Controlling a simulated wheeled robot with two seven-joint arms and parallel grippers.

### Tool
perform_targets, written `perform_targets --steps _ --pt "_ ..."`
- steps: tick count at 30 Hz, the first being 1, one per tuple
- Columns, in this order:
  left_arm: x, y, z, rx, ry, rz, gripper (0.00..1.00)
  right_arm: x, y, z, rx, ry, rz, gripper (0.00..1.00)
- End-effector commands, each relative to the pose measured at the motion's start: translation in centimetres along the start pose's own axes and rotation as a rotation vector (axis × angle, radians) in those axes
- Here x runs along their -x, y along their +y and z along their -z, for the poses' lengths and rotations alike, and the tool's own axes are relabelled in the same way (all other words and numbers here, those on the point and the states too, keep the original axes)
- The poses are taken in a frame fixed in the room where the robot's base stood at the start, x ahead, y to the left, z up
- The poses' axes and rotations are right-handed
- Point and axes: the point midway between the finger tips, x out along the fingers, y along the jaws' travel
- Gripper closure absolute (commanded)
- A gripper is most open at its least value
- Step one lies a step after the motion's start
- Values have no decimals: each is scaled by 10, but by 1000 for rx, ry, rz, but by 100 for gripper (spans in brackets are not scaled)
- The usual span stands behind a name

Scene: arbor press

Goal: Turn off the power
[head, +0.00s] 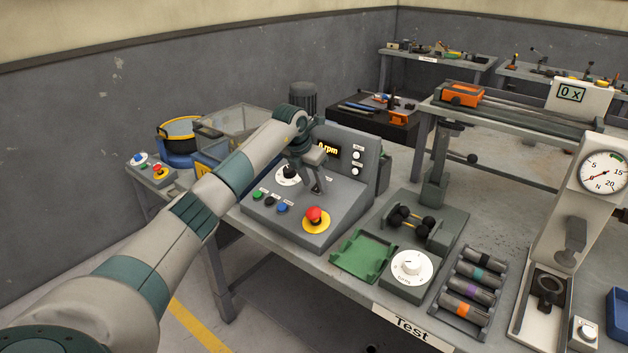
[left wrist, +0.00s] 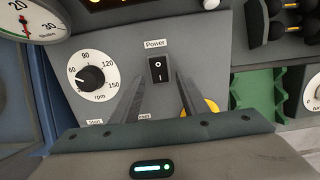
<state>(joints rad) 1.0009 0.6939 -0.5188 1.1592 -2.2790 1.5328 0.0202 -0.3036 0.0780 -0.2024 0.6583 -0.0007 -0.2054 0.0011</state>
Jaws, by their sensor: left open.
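The power switch (left wrist: 157,69) is a black rocker on a grey panel, under a label reading "Power", in the left wrist view. Its 0 mark is above and its I mark below; I cannot tell which side is pressed. My left gripper (left wrist: 163,82) is open and empty, with its two fingers pointing at the panel around the switch's lower end. The console's display (head: 327,150) is lit and shows rpm. My right gripper is not in view.
A speed dial (left wrist: 90,78) sits left of the switch. A red emergency button (head: 315,215) on a yellow ring and several small buttons (head: 269,202) are at the console's front. A green cradle (head: 364,255) and a gauge press (head: 603,170) stand to the right.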

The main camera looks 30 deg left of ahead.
Motion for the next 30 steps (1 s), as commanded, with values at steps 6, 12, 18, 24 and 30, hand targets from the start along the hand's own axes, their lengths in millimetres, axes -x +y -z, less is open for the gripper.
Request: perform_targets --steps 6,12,18,24,30 --pt "-8 0 0 1 1 -1 59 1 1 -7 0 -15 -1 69" --pt "-8 0 0 0 0 -1 59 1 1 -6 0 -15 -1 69" --pt "-7 0 0 0 0 0 100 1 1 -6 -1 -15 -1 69" --pt "-7 0 -1 0 6 0 100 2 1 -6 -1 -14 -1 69" --pt "-5 -1 -5 -1 63 1 100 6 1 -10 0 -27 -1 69"
